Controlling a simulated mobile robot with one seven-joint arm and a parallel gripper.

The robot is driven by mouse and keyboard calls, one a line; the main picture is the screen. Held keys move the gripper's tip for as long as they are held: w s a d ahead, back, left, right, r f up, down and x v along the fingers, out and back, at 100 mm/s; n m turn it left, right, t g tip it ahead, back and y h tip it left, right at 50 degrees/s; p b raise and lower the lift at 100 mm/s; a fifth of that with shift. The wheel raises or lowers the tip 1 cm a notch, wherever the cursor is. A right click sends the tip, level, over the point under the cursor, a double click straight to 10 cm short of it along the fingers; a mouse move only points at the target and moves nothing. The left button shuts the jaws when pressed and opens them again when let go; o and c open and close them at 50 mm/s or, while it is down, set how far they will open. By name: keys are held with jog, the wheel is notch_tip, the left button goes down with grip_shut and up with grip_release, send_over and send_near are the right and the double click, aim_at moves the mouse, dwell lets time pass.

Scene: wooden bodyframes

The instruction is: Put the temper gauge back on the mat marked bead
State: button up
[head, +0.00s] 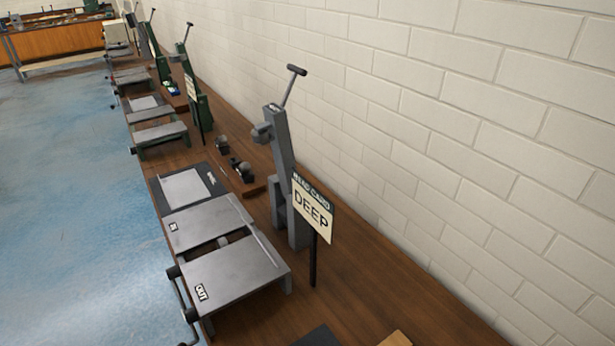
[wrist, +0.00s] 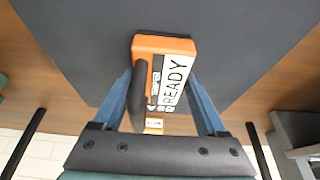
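The temper gauge (wrist: 164,45) is an orange block with a black grip on its left side and a white label reading READY. In the wrist view it is between the blue fingers of my gripper (wrist: 160,80), which look shut against its two sides. A dark mat or panel (wrist: 240,40) is behind and below the gauge; I cannot tell whether the gauge touches it. No bead marking is legible. My gripper and the gauge do not show in the head view.
A brick wall (head: 450,110) runs behind.

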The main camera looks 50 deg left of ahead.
jog(key=o, duration=0.4)
jog(key=shift+c, duration=0.2)
jog(key=v, duration=1.2)
jog(key=w+a+r+t+y, duration=0.2)
jog(key=w+r+t+y, duration=0.25)
jog(key=w+r, duration=1.2)
jog(key=w+d+r+t, duration=0.2)
jog(key=w+r+t, duration=0.1)
jog(key=r, duration=0.5)
jog(key=w+d+r+t, duration=0.2)
jog(key=w+r+t, duration=0.15)
jog(key=r, duration=0.35)
jog(key=w+d+r+t, duration=0.1)
jog(key=d+r+t, duration=0.1)
jog(key=d+r, duration=0.35)
jog(key=d+r+t, duration=0.2)
jog(key=d+r, duration=0.1)
jog(key=r, duration=0.6)
jog(key=s+d+r+t+h, duration=0.2)
jog(key=s+d+r+t, duration=0.2)
jog(key=r, duration=0.5)
jog(key=s+d+r+t+h, duration=0.2)
jog(key=d+r, duration=0.4)
jog(key=r, duration=0.3)
jog(key=s+t, duration=0.1)
jog(key=s, duration=0.1)
jog(key=shift+s+d+n+t+p, duration=0.4)
